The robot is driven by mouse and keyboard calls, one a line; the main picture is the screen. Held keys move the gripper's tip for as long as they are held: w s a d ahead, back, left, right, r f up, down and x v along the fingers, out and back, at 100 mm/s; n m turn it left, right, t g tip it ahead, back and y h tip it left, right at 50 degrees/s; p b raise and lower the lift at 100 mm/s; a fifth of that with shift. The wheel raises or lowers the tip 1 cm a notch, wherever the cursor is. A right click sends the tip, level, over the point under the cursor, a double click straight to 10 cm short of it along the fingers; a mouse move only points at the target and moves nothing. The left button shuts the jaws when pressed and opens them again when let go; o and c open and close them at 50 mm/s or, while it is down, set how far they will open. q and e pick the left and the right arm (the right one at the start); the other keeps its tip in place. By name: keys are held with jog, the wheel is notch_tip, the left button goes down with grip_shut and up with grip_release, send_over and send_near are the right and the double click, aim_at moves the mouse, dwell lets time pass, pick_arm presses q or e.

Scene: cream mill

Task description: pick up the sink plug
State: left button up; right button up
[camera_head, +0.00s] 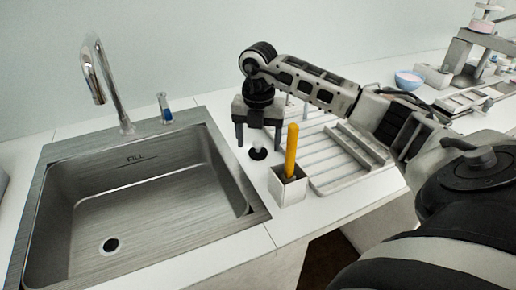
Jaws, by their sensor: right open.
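The sink plug (259,153) is a small black disc with a pale knob on top. It sits on the white counter just right of the sink (150,205). My right gripper (258,140) points down over the plug from above, with one finger on each side of it in the picture. Its jaws are open and nothing is held between them. Whether the fingertips touch the counter I cannot tell. The sink is empty, with a dark round drain (110,245) at its bottom. My left gripper is not in view.
A white holder (287,188) with a yellow-handled tool (291,150) stands close in front of the gripper. A drying rack (345,155) lies to the right. The tall faucet (105,80) rises behind the sink.

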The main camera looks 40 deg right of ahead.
jog(key=shift+f, duration=0.85)
jog(key=c, duration=1)
jog(key=shift+o, duration=0.2)
jog(key=shift+r, duration=0.45)
notch_tip(320, 180, up, 3)
jog(key=shift+a+f+b, duration=0.1)
jog(key=shift+a+b, duration=0.05)
jog(key=shift+b, duration=0.3)
jog(key=s+a+r, duration=0.9)
jog(key=shift+s+a+r+p, duration=0.2)
jog(key=shift+s+a+p, duration=0.15)
jog(key=shift+a, duration=0.05)
